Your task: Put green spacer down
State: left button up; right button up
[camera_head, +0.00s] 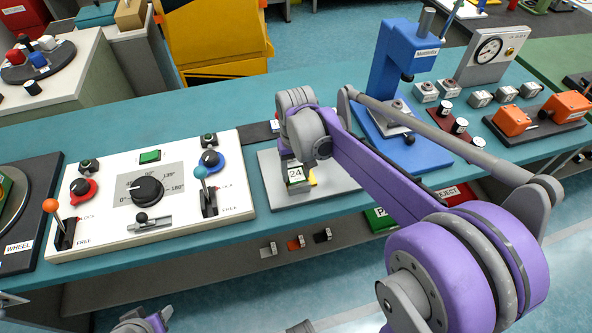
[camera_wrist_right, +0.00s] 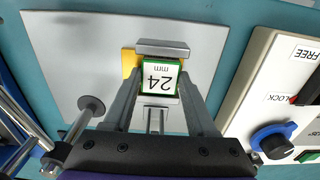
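The green spacer (camera_wrist_right: 160,78) is a small block with green edges and a white face marked "24 mm". In the right wrist view it sits between the two fingers of my right gripper (camera_wrist_right: 159,88), which look closed on its sides. In the head view the spacer (camera_head: 297,175) is at my right gripper, over the light grey plate (camera_head: 335,181). A yellow piece (camera_wrist_right: 128,62) and a grey bar (camera_wrist_right: 162,46) are right beside the spacer. I cannot tell whether its underside touches anything. A purple and grey part of my left arm shows at the bottom edge; its fingers are not clear.
A white control panel (camera_head: 108,210) with knobs and levers stands left of the plate. Orange blocks (camera_head: 512,120) and small grey blocks are further right. The teal bench top (camera_head: 195,105) is clear behind the panel.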

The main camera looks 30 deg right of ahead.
aim_at(296, 175)
jog(key=o, duration=0.4)
jog(key=shift+o, duration=0.2)
jog(key=shift+r, duration=0.25)
notch_tip(296, 175, up, 11)
jog(key=p, duration=0.1)
jog(key=s+a+f+n+t, duration=0.1)
jog(key=s+a+f+t, duration=0.1)
jog(key=s+f, duration=0.4)
jog(key=s+a+f+n+t, duration=0.1)
jog(key=s+a+f+t, duration=0.2)
jog(key=s+f, duration=0.4)
jog(key=s+a, duration=0.1)
jog(key=s, duration=0.2)
jog(key=shift+s+a+n, duration=0.15)
jog(key=shift+a+n, duration=0.15)
jog(key=shift+a, duration=0.1)
